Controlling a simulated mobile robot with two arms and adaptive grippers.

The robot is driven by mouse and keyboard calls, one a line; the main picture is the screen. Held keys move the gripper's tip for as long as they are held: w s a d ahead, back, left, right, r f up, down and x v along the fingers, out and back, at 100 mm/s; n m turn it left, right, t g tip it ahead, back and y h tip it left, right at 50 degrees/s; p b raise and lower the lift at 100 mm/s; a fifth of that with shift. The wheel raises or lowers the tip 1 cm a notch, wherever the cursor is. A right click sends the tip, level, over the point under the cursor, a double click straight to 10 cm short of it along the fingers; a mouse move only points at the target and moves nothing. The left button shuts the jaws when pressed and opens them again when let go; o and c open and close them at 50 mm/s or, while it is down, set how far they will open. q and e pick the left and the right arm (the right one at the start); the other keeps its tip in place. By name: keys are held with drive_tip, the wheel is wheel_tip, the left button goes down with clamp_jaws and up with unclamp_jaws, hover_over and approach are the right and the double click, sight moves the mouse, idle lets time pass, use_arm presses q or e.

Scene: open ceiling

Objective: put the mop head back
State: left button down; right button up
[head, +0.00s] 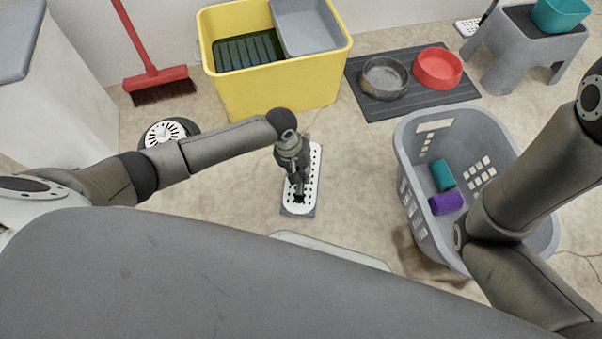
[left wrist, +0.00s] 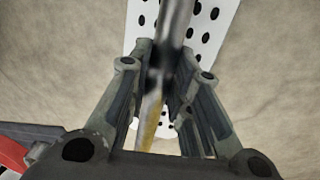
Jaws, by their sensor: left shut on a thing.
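The mop head (head: 316,165) is a long white plate with dark holes and a grey edge, low over the floor in the middle of the head view. I cannot tell whether it touches the floor. It also shows in the left wrist view (left wrist: 211,25). My left gripper (head: 299,188) points down over the plate. Its fingers are shut on a grey rod (left wrist: 172,45) that appears to be the mop head's stem and looks yellowish at its lower end. The rod's joint with the plate is partly hidden. My right arm shows at the right, but its gripper is out of view.
A yellow bucket (head: 275,88) stands behind the mop head. A red broom (head: 157,78) and a slotted white disc (head: 160,129) are left. A grey basket (head: 410,205) with teal and purple rolls stands right. Pet bowls lie on a dark mat (head: 425,103), near a grey stool (head: 497,65).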

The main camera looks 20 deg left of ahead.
use_arm(q)
drive_tip(key=shift+f, duration=0.45)
drive_tip(key=shift+r, duration=0.15)
drive_tip(key=shift+f, duration=0.25)
drive_tip(key=c, duration=1.3)
unclamp_jaws()
drive_tip(key=shift+r, duration=0.1)
